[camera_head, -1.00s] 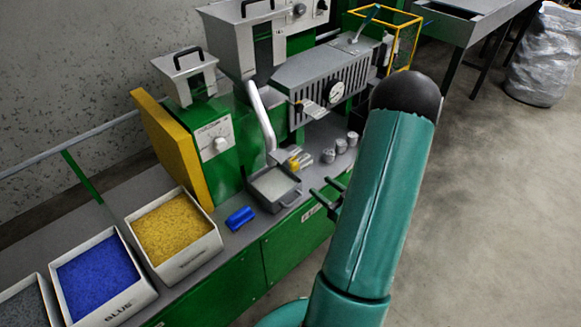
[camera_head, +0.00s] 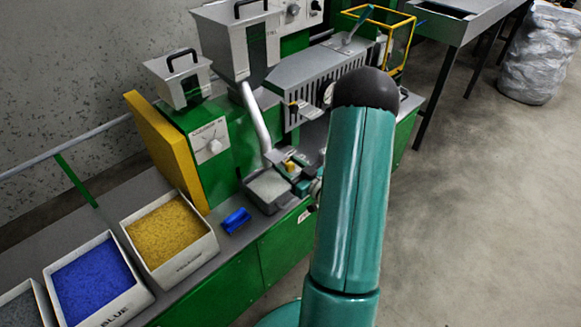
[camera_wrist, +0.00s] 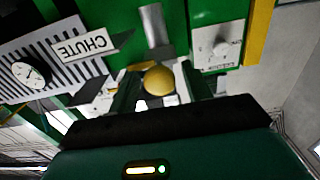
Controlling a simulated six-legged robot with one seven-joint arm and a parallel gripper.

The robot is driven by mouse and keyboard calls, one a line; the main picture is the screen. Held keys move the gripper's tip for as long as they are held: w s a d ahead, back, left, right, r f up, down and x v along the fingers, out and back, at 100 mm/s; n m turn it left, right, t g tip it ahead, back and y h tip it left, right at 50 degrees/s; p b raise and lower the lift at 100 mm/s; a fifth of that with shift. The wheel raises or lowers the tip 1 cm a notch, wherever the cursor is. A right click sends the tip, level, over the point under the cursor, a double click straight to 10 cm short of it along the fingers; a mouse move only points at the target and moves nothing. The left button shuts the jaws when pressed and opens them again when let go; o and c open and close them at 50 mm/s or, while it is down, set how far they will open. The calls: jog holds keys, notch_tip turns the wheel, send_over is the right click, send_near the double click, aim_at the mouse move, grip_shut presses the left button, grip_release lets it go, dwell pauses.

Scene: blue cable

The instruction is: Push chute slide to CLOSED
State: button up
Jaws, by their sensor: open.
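The chute slide shows as a yellow knob (camera_head: 291,167) at the foot of the grey chute pipe (camera_head: 257,120) in the head view. In the wrist view the round yellow knob (camera_wrist: 158,80) sits between my two fingers, near their tips. My gripper (camera_wrist: 160,88) is open, with a dark finger on each side of the knob; I cannot tell whether either touches it. In the head view my gripper (camera_head: 303,184) is partly hidden by my arm, close beside the knob. A sign reading CHUTE (camera_wrist: 93,43) appears upside down in the wrist view. The slide's exact position cannot be read.
A grey tray (camera_head: 262,205) stands below the pipe outlet, close to my gripper. A blue block (camera_head: 236,220) lies left of it on the bench. Bins of yellow pellets (camera_head: 211,246) and blue pellets (camera_head: 145,296) stand further left.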

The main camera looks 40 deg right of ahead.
aim_at(281, 159)
grip_shut()
jog(key=shift+w, duration=2.2)
grip_release()
jog(key=shift+w+f, duration=0.1)
jog(key=shift+w, duration=0.05)
jog(key=s, duration=1.4)
jog(key=shift+d, duration=0.15)
